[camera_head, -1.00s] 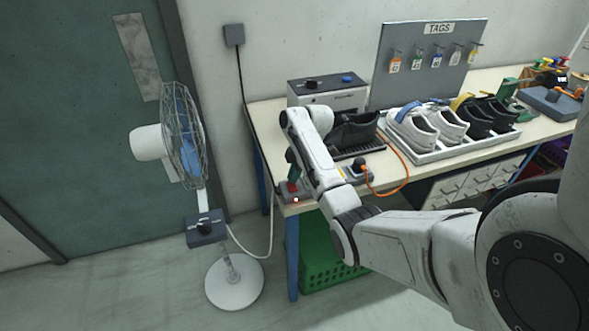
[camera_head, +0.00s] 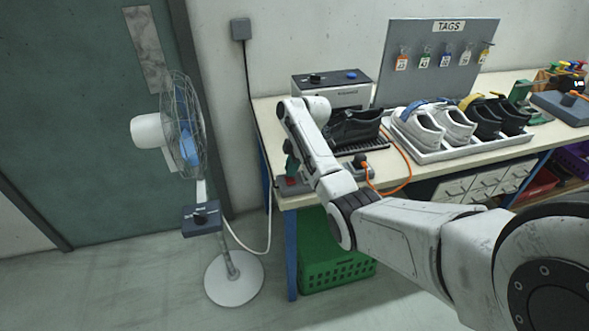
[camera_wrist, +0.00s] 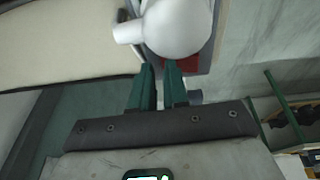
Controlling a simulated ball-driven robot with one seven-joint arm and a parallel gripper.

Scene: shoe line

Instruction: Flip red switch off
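A red switch (camera_head: 291,181) sits on a grey block at the front left corner of the workbench, by my gripper (camera_head: 291,166). In the wrist view, part of the red switch (camera_wrist: 192,66) shows behind a large white rounded object (camera_wrist: 178,28), which may be a plug seen close up. My gripper's green fingers (camera_wrist: 160,68) point toward that red patch, with a narrow gap and nothing seen between them. My gripper and arm partly cover the switch in the head view. I cannot tell whether the fingertips touch it, or which way it is set.
An orange-cabled plug (camera_head: 361,160) sits to the right of my arm on the workbench (camera_head: 432,170). A black shoe (camera_head: 352,127) and a white shoe tray (camera_head: 452,151) stand behind. A standing fan (camera_head: 186,135) is at left. A green crate (camera_head: 335,268) is under the bench.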

